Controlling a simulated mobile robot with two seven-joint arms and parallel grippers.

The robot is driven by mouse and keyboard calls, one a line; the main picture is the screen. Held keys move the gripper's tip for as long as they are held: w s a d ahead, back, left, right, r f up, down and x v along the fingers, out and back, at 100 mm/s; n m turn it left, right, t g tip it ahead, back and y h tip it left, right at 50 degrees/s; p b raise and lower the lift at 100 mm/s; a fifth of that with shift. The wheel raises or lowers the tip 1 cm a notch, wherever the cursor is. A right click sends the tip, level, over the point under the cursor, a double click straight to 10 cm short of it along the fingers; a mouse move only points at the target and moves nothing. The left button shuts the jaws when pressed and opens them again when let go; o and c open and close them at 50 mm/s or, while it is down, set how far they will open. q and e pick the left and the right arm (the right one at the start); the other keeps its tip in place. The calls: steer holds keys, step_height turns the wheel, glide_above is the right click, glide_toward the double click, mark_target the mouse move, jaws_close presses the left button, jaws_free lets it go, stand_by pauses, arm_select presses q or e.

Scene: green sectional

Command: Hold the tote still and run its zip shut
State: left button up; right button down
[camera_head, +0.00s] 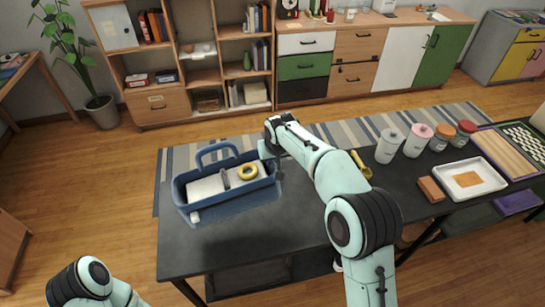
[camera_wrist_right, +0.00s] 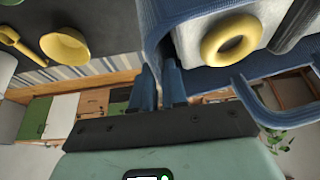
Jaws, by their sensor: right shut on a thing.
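The blue tote (camera_head: 235,207) stands open-topped on the dark table, its handle (camera_head: 217,148) up on the far side. Inside are a yellow ring (camera_head: 248,172) and pale items (camera_head: 207,188); the ring also shows in the right wrist view (camera_wrist_right: 230,39). My right gripper (camera_head: 270,158) is at the tote's right end. In the right wrist view its fingers (camera_wrist_right: 173,84) are closed on the tote's blue edge (camera_wrist_right: 160,25). I cannot make out a zip or its pull. Only a part of my left arm shows at lower left; its gripper is out of view.
Right of my right arm, the dark table (camera_head: 290,235) holds several lidded jars (camera_head: 415,140), an orange-brown block (camera_head: 431,189) and a white tray (camera_head: 468,192). A yellow utensil (camera_head: 361,166) lies beside the arm. The table in front of the tote is clear.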

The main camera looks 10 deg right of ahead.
mark_target(273, 170)
arm_select(q)
steer(key=shift+s+f, duration=0.2)
steer(key=shift+f, duration=0.1)
arm_select(e)
steer(key=shift+f, duration=0.5)
arm_select(q)
steer(key=shift+s+f+b, duration=0.4)
steer(key=shift+f+b, duration=0.25)
steer(key=shift+b, duration=0.1)
arm_select(e)
steer(key=shift+f, duration=1.4)
arm_select(q)
steer(key=shift+s+f+b, duration=0.15)
steer(key=shift+f+b, duration=0.15)
steer(key=shift+f, duration=0.05)
arm_select(e)
steer(key=shift+f, duration=0.65)
arm_select(q)
steer(key=shift+s+f+b, duration=0.2)
steer(key=shift+f+b, duration=0.15)
steer(key=shift+f, duration=0.05)
arm_select(e)
steer(key=shift+f, duration=0.95)
